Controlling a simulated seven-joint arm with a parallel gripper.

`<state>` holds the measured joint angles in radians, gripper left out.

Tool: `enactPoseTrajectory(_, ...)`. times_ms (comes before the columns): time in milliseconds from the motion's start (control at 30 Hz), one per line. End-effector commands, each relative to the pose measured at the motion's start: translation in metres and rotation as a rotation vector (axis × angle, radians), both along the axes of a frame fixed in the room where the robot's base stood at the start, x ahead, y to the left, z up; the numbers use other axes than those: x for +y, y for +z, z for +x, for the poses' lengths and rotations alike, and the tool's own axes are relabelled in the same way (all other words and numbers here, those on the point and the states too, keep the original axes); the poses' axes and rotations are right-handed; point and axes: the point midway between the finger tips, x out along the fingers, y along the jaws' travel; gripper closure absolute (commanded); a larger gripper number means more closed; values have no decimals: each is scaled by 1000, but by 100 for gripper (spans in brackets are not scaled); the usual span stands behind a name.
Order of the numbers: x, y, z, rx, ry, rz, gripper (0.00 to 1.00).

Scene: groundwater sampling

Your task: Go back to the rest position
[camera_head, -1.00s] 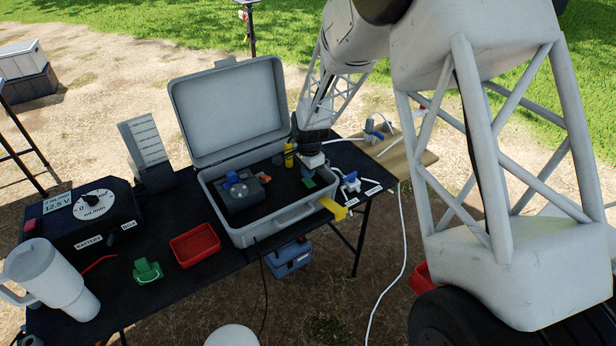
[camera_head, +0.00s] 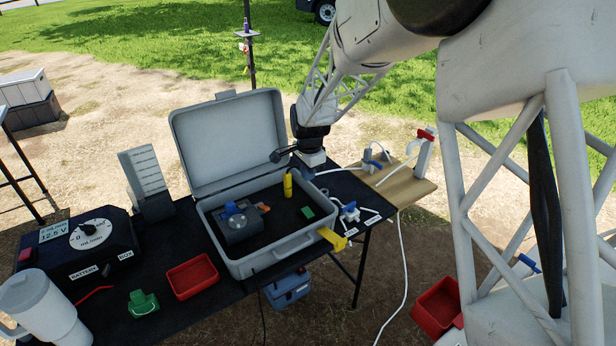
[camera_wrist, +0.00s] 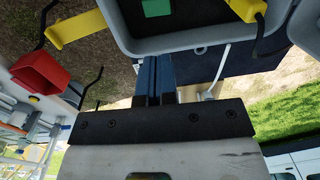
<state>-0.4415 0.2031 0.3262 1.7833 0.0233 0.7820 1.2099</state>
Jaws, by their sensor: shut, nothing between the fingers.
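My gripper (camera_head: 305,172) hangs over the back right corner of the open grey case (camera_head: 290,240) in the head view, raised above its rim. In the wrist view its dark fingers (camera_wrist: 154,95) are together with nothing between them. The case's lid stands open at the back left. Inside the case lie a grey device with a blue part (camera_head: 237,220), a yellow cylinder (camera_head: 288,185) and a small green block (camera_head: 308,212). The yellow cylinder stands close to my gripper, apart from the fingers as far as I can tell.
The black table (camera_head: 228,290) also bears a red tray (camera_head: 192,276), a green clip (camera_head: 142,303), a white mug (camera_head: 40,312) and a battery box (camera_head: 85,245). A wooden board (camera_head: 408,190) with fittings is at the right. A post (camera_head: 249,60) stands behind. Open air lies above the table.

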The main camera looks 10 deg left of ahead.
Motion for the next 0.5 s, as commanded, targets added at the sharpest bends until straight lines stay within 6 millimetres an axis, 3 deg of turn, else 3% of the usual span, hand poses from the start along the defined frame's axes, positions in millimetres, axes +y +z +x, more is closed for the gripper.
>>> enactPoseTrajectory(300,-1,1,0,-1,1,1,100)
enactPoseTrajectory(500,-16,15,-7,-8,22,1,100)
